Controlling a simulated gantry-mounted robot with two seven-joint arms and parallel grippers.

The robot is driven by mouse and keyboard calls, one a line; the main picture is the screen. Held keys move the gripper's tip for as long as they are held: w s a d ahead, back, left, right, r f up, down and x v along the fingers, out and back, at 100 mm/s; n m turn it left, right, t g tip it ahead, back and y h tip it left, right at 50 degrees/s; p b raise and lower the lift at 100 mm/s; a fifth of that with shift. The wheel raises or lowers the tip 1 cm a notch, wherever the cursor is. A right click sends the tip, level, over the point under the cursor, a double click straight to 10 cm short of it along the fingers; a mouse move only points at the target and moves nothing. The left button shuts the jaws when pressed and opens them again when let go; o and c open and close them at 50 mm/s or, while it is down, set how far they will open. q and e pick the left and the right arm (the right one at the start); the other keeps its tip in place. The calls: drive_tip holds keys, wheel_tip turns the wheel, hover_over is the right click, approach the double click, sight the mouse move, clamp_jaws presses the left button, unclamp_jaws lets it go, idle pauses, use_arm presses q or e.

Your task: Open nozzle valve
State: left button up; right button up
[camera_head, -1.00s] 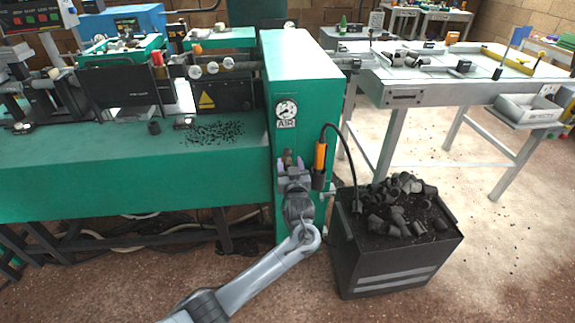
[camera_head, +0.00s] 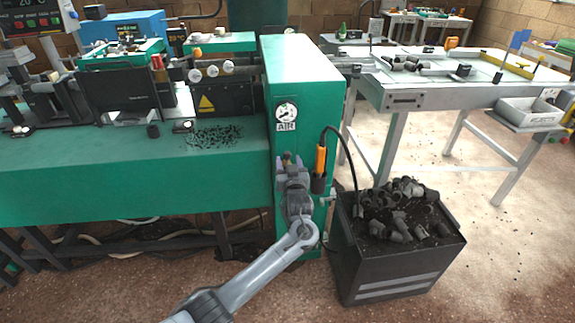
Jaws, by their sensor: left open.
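The air nozzle (camera_head: 320,160) has an orange handle and hangs in a dark holder on the front of the green cabinet (camera_head: 299,75). A black hose loops from its top toward the black bin. A small olive-yellow part (camera_head: 287,157), perhaps the valve, shows below the round AIR gauge (camera_head: 286,111). My left gripper (camera_head: 291,161) is open at this part, left of the nozzle. Its fingers and wrist hide much of the part, and I cannot tell whether they touch it. My right gripper is not in view.
A black bin (camera_head: 392,261) full of dark plugs stands on the floor at right of the cabinet. A green machine bench (camera_head: 130,182) with scattered black bits extends left. A grey table (camera_head: 440,94) stands behind right.

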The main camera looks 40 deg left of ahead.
use_arm(q)
drive_tip(key=shift+b+x, duration=0.6)
drive_tip(key=shift+x, duration=0.55)
drive_tip(key=c, duration=0.7)
drive_tip(key=shift+c, duration=0.2)
